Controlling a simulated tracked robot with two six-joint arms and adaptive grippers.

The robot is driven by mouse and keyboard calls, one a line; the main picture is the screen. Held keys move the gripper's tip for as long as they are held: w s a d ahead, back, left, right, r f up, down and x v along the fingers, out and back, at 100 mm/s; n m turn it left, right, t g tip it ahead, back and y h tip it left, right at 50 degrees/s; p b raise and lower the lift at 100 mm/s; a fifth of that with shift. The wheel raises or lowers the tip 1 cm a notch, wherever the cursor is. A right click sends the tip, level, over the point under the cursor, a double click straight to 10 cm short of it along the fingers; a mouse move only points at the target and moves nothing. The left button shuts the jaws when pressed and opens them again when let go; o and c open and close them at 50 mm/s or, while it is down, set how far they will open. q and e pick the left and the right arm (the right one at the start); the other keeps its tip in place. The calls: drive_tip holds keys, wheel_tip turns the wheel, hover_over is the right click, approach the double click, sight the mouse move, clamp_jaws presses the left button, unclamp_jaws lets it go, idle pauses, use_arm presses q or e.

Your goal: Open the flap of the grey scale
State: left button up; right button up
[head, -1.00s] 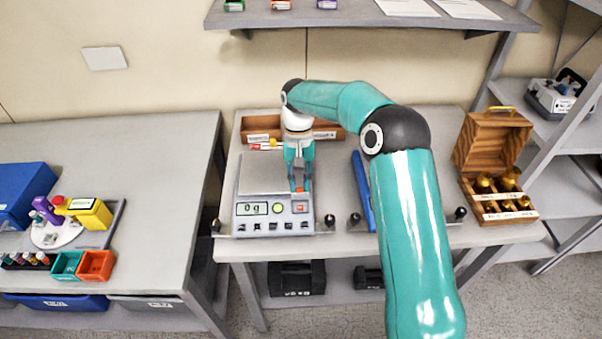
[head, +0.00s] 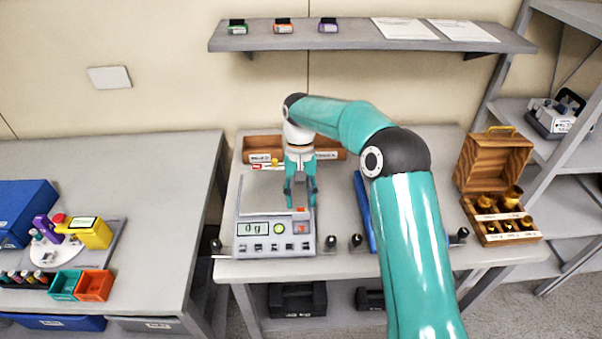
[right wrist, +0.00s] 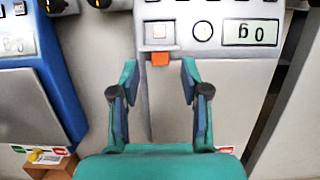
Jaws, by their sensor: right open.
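The grey scale (head: 275,247) stands on the table below my right arm, its display reading "0 g". Its pale flap (head: 258,195) appears to lie flat over the top, partly hidden by my gripper. An orange tab (right wrist: 160,58) sits at the flap's front edge, beside the scale's buttons. My right gripper (head: 300,205) points down over the scale, open and empty. In the right wrist view its fingertips (right wrist: 160,68) are on either side of the orange tab, with gaps on both sides. My left gripper is not in view.
A blue scale (right wrist: 40,85) stands beside the grey one, mostly hidden by my arm in the head view. A wooden tray (head: 262,150) lies behind. An open wooden weight box (head: 495,185) is at right. Small dark knobs (head: 356,241) line the table's front edge.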

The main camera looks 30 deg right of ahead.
drive_tip(key=v, duration=1)
drive_tip(key=shift+r, duration=0.2)
drive_tip(key=shift+a+f, duration=0.1)
drive_tip(key=shift+f, duration=0.05)
